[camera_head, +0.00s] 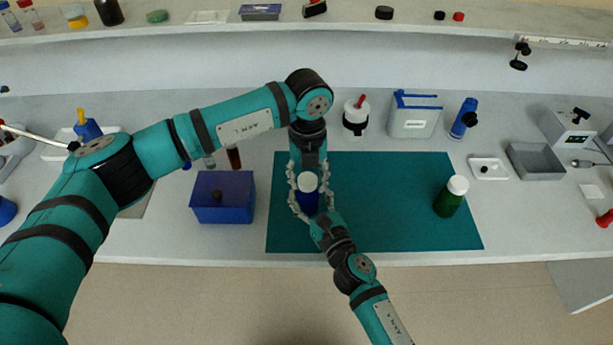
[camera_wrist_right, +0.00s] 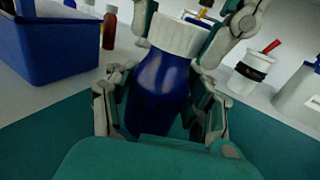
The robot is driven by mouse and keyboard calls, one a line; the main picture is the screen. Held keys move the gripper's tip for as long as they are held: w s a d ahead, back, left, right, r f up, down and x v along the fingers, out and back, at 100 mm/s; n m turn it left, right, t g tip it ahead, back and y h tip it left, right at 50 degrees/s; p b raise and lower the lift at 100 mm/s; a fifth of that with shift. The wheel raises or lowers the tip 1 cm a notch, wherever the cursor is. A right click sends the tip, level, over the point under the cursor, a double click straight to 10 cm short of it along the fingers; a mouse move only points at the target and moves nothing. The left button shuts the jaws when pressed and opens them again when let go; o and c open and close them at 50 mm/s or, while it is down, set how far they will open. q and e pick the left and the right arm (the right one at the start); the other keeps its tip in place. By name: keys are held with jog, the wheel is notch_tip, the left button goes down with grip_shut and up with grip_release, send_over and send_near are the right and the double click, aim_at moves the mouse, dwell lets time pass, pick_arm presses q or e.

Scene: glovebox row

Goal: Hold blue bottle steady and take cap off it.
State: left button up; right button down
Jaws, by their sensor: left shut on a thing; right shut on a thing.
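The blue bottle (camera_head: 308,202) stands at the left part of the teal mat (camera_head: 390,225), with its white cap (camera_head: 307,182) on top. In the right wrist view the bottle (camera_wrist_right: 160,92) is close up, and the ribbed cap (camera_wrist_right: 178,37) sits on its neck. My left gripper (camera_head: 307,178) reaches in from the back, its fingers on both sides of the cap, shut on it. My right gripper (camera_head: 312,211) comes from the front, its fingers around the bottle's body; it also shows in the right wrist view (camera_wrist_right: 160,112). The bottle's base is hidden.
A green bottle (camera_head: 449,198) with a white cap stands at the mat's right. A blue bin (camera_head: 223,208) is left of the mat. A white cup (camera_head: 356,115), a pale container (camera_head: 413,118) and a grey tray (camera_head: 536,163) stand behind and right. The mat's middle is clear.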

aim_at(308, 180)
pick_arm(q)
jog(key=n, duration=0.6)
jog(key=shift+w+r, duration=0.1)
jog(key=shift+r, duration=0.05)
dwell(0.3)
jog(key=shift+r, duration=0.95)
jog(key=shift+r, duration=0.1)
jog(key=shift+r, duration=1.9)
pick_arm(e)
jog(key=shift+c, duration=2)
grip_release()
